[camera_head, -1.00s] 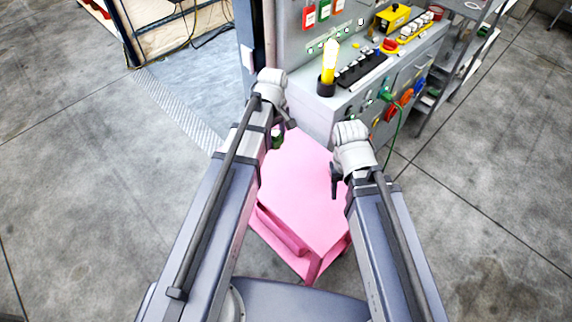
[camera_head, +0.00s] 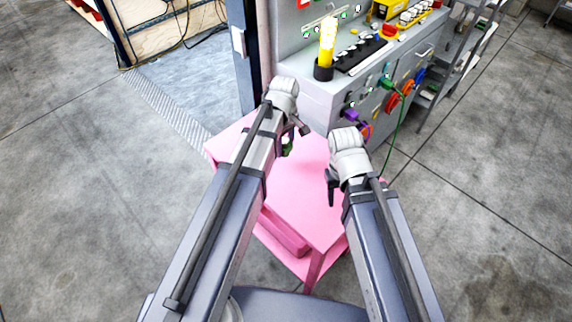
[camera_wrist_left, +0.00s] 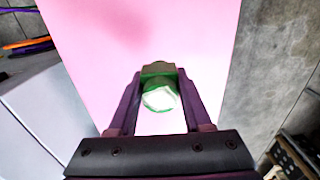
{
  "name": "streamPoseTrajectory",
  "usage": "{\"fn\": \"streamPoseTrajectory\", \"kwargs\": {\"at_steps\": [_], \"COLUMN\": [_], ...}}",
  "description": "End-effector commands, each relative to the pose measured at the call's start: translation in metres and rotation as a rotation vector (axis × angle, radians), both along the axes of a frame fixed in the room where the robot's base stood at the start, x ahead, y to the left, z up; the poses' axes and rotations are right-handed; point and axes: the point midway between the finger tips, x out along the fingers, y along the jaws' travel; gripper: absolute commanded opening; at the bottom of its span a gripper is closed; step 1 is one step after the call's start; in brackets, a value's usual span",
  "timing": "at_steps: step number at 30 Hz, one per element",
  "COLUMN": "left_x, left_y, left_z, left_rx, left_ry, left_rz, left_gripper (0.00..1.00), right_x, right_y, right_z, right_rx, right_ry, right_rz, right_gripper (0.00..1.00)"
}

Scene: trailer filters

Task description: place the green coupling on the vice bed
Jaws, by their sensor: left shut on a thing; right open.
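My left gripper (camera_head: 296,132) is shut on the green coupling (camera_head: 288,144), which is mostly hidden by the arm in the head view. In the left wrist view the coupling (camera_wrist_left: 159,94) shows as a green ring with a pale round face between the two fingers. It is held over the pink table; I cannot tell its exact height. My right gripper (camera_head: 332,188) is open and empty, over the right part of the pink table. I cannot make out a vice bed in either view.
The pink table (camera_head: 300,205) has a bare top around the grippers and a lower shelf. Beyond it stands a grey control bench (camera_head: 308,95) with a yellow lamp (camera_head: 327,45), coloured sockets and a green cable (camera_head: 399,125). Open concrete floor lies left and right.

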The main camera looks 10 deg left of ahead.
Motion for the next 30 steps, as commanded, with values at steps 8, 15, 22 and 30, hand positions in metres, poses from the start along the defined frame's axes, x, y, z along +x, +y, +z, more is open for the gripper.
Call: {"fn": "streamPoseTrajectory", "kwargs": {"at_steps": [8,15,22,30], "left_x": [0.0,0.0,0.0,0.0], "left_y": [0.0,0.0,0.0,0.0], "left_z": [-0.039,-0.043,-0.07,-0.074], "left_rx": [0.0,0.0,0.0,0.0], "left_ry": [0.0,0.0,0.0,0.0], "left_rz": [0.0,0.0,0.0,0.0], "left_gripper": [0.0,0.0,0.0,0.0], "right_x": [0.0,0.0,0.0,0.0], "right_y": [0.0,0.0,0.0,0.0], "right_z": [-0.039,-0.043,-0.071,-0.074], "right_rx": [0.0,0.0,0.0,0.0], "right_ry": [0.0,0.0,0.0,0.0], "right_rz": [0.0,0.001,0.001,0.001], "right_gripper": [0.5,0.5,0.5,0.5]}}
